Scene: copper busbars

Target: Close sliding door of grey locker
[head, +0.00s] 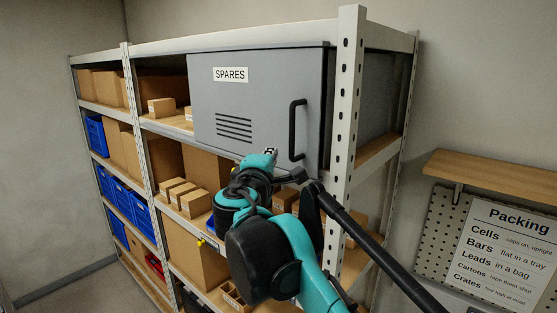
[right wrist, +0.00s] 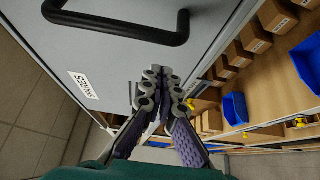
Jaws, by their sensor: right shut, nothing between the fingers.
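The grey locker (head: 375,95) stands on the upper shelf, partly behind a rack post. Its flat grey sliding door (head: 265,95) bears a "SPARES" label, vent slots and a black vertical bar handle (head: 297,130) near its right edge. A narrow dark strip shows between that edge and the post. My right gripper (head: 270,153) is at the door's lower edge, left of and below the handle. In the right wrist view its fingers (right wrist: 161,92) are closed together and empty, close to the door face (right wrist: 120,65), apart from the handle (right wrist: 120,24). My left gripper is not in view.
The rack post (head: 346,110) stands just right of the door. Cartons (head: 175,193) and blue bins (right wrist: 235,108) fill shelves below. A wooden wall shelf (head: 490,178) and a packing sign (head: 505,255) are at right.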

